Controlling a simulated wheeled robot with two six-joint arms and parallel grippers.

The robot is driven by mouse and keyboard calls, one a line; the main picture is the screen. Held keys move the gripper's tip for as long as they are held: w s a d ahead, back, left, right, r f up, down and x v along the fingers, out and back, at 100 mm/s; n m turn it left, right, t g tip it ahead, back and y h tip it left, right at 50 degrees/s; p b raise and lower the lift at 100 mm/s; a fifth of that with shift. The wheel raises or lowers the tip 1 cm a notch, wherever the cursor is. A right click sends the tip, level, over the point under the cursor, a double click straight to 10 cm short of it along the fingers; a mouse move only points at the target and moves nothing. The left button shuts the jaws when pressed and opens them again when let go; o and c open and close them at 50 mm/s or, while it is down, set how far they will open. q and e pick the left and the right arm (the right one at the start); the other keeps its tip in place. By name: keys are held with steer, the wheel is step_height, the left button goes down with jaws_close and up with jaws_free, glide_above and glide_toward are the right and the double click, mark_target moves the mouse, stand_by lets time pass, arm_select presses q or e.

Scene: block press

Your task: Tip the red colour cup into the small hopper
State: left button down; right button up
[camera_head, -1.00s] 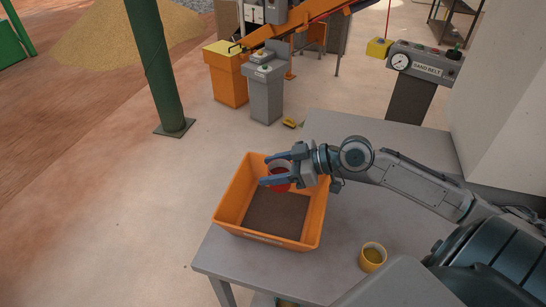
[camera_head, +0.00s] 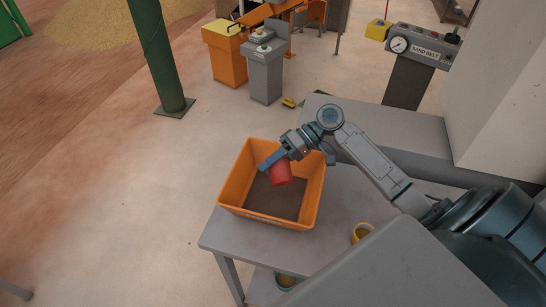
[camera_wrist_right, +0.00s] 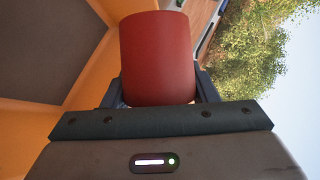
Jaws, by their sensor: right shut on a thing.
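The red cup (camera_head: 281,174) is held by my right gripper (camera_head: 272,162) over the orange bin, below its upper rim or just above it; the exact height is hard to tell. In the right wrist view the red cup (camera_wrist_right: 158,58) fills the space between the dark fingers, and my right gripper (camera_wrist_right: 158,90) is shut on it. The cup looks tilted in the head view; its opening and contents are hidden. I cannot tell whether the orange bin (camera_head: 232,187), with a dark brown bottom, is the small hopper. My left gripper is not in view.
The bin stands on a grey table (camera_head: 334,204). A yellow cup (camera_head: 361,232) is near the table's right side. Another cup (camera_head: 285,281) sits on a lower shelf. A panel marked SAND BELT (camera_head: 424,46) and a green post (camera_head: 157,60) stand beyond.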

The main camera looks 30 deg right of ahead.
steer(key=m+g+p, duration=0.1)
steer(key=f+m+g+y+p, duration=0.1)
steer(key=shift+w+d+m, duration=0.1)
steer(key=shift+w+m, duration=0.2)
steer(key=shift+w, duration=0.1)
steer(key=shift+w+d+f+m+g+y+p, duration=0.1)
steer(key=shift+w+f+m+g+y+p, duration=0.1)
steer(key=shift+f+m+g+y+p, duration=0.35)
steer(key=shift+r, duration=0.1)
stand_by(0.7)
steer(key=shift+b, duration=0.3)
